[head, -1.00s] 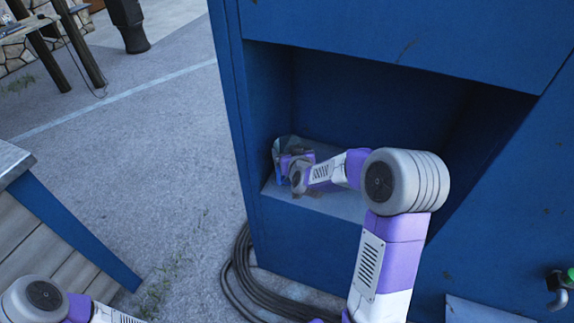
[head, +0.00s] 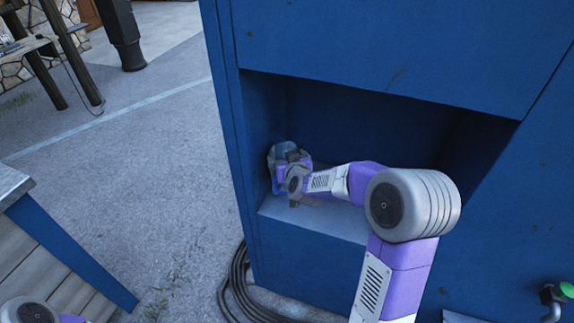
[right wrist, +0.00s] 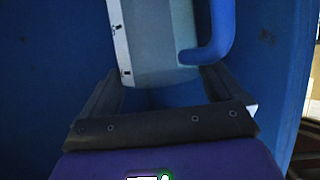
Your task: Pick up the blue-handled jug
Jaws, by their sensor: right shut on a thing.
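The jug (head: 283,149) is a pale, see-through vessel inside the recess of the blue cabinet, near its left wall. It is mostly hidden behind my right gripper (head: 288,172) in the head view. In the right wrist view the jug's grey body (right wrist: 157,40) has marks along one side and a blue handle (right wrist: 214,48) at right. The fingers of my right gripper (right wrist: 168,95) stand on both sides of the jug's lower part, shut on it. The jug seems to be a little above the shelf. My left gripper is out of view.
The recess has a grey shelf floor (head: 315,221), a left wall close to the jug and an overhang above. A coiled dark hose (head: 240,290) lies on the ground below. A blue-edged wooden structure (head: 60,250) stands at left. A green-handled tap (head: 560,294) sticks out at right.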

